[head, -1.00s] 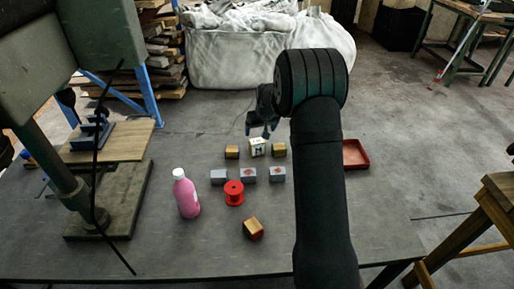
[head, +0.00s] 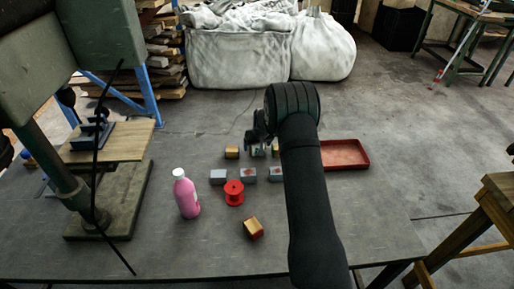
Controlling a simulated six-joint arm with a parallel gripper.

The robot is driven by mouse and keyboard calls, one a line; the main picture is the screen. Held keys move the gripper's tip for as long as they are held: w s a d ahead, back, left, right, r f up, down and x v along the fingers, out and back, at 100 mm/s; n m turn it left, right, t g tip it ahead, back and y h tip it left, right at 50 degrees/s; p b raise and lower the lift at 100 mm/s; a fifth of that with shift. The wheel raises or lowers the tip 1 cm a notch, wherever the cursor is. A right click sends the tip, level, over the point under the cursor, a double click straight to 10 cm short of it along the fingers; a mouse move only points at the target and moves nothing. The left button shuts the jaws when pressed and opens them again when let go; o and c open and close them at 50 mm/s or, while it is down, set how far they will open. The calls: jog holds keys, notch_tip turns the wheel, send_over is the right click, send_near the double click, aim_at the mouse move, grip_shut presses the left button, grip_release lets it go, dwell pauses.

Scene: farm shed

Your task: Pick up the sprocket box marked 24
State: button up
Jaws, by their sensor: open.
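Several small boxes stand on the grey table in two rows; no number 24 is legible at this size. In the back row are a yellow-brown box (head: 231,152), a pale box (head: 257,151) and another yellowish box (head: 276,151), partly hidden by my arm. In front are a plain grey box (head: 218,176) and two grey boxes with red marks, the middle one (head: 248,174) and the right one (head: 276,174). A yellow-and-red box (head: 253,228) sits nearer the front. My gripper (head: 258,144) is open, low at the pale box and partly covering it; contact cannot be told.
A red spool (head: 234,193) and a pink bottle (head: 186,195) stand in front of the rows. A red tray (head: 345,154) lies right of my arm. A drill-press-like machine (head: 75,190) stands at the left. The table's front right is clear.

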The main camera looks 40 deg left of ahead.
jog(key=shift+x, duration=0.8)
jog(key=c, duration=1.1)
jog(key=shift+c, duration=0.2)
jog(key=shift+r, duration=0.15)
